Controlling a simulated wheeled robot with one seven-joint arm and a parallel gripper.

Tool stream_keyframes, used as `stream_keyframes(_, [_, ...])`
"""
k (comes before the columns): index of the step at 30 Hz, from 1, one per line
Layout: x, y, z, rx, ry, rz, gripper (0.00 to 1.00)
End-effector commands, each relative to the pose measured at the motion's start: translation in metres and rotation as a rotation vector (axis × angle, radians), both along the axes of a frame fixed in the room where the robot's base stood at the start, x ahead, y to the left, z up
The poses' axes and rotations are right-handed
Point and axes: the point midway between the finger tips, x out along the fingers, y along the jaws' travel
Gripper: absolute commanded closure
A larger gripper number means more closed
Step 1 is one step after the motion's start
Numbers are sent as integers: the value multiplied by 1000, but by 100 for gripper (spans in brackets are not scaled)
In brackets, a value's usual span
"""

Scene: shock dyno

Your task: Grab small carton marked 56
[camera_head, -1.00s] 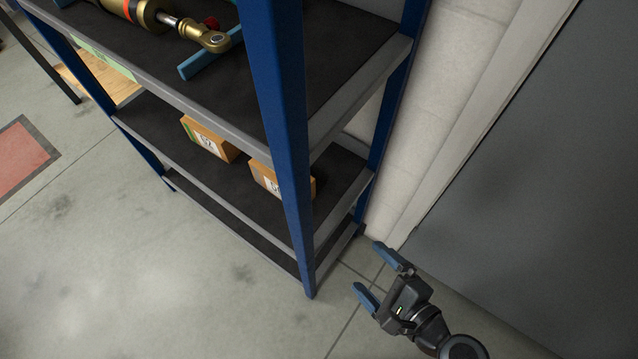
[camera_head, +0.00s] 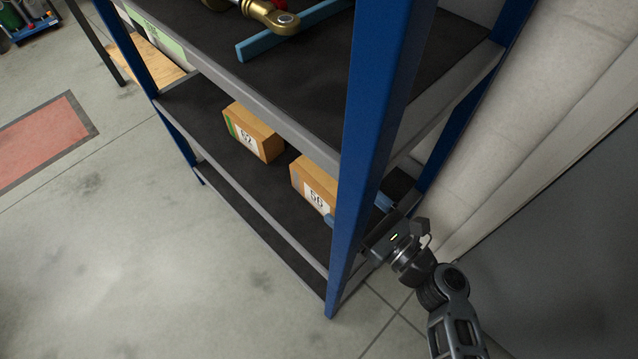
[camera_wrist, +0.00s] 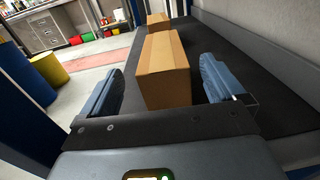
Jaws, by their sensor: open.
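The small carton marked 56 (camera_head: 312,186) stands on the middle shelf, partly behind the blue rack post. In the wrist view the nearer brown carton (camera_wrist: 164,72) sits between the two blue fingers of my gripper (camera_wrist: 160,85). A second carton marked 62 (camera_head: 252,132) stands to the left on the same shelf. It shows farther off in the wrist view (camera_wrist: 158,20).
The blue rack post (camera_head: 368,130) stands close to my gripper. The upper shelf (camera_head: 330,75) lies above the cartons and carries a gold shock absorber end (camera_head: 270,14) and a blue bar (camera_head: 290,32). A pale wall (camera_head: 545,110) is on the right.

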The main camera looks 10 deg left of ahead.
Motion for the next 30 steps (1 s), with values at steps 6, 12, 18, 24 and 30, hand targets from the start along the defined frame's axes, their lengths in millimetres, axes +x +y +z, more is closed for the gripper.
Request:
stream_keyframes(6, [13, 15, 0, -1, -1, 1, 4])
stream_keyframes(12, [30, 31, 1, -1, -3, 2, 4])
stream_keyframes(18, [46, 49, 0, -2, -1, 2, 4])
stream_keyframes(24, [47, 49, 1, -2, -1, 0, 4])
stream_keyframes(30, [46, 49, 1, -2, -1, 0, 21])
